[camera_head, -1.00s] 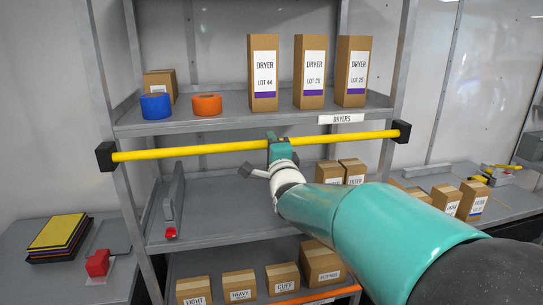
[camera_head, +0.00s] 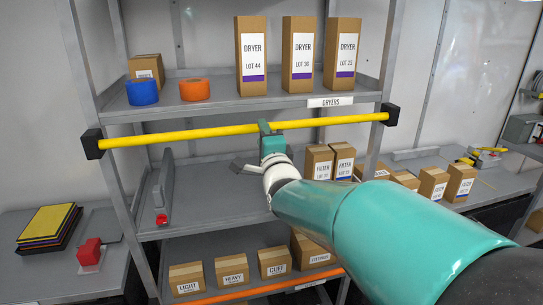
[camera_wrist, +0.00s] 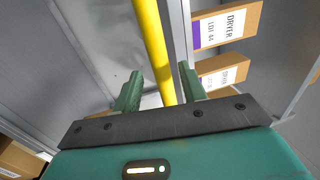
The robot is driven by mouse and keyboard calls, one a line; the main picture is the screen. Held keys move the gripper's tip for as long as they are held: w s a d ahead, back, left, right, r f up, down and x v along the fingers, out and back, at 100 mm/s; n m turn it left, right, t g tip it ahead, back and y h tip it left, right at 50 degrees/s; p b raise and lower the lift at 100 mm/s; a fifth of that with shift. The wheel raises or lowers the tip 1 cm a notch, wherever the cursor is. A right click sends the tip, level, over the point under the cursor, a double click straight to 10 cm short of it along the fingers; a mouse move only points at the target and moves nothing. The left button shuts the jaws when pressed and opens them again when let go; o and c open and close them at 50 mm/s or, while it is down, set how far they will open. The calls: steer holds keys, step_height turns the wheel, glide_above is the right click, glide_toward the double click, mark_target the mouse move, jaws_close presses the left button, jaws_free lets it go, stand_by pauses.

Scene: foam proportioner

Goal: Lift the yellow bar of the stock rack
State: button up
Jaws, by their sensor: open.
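The yellow bar (camera_head: 190,134) runs across the front of the grey stock rack (camera_head: 190,196), below the shelf with the dryer boxes. It has a black block at each end and tilts up to the right in the head view. My gripper (camera_head: 265,128) is open at the middle of the bar, its body just below it. In the wrist view, the bar (camera_wrist: 152,40) passes between the two green fingers of my gripper (camera_wrist: 159,85), closer to the right one. I cannot tell whether either finger touches it.
Dryer boxes (camera_head: 299,55), a blue roll (camera_head: 142,92) and an orange roll (camera_head: 194,90) stand on the shelf above. Filter boxes (camera_head: 319,162) and a red-ended grey part (camera_head: 164,190) are on the shelf below. Small cartons (camera_head: 232,270) fill the lowest shelf.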

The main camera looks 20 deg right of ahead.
steer(key=s+f, duration=0.2)
steer(key=s, duration=0.8)
steer(key=s+f+n+g, duration=0.7)
steer(key=s+n, duration=0.2)
steer(key=s, duration=0.2)
steer(key=s+f+n+g, duration=0.7)
steer(key=s+n, duration=0.2)
steer(key=s, duration=0.2)
steer(key=shift+g, duration=0.3)
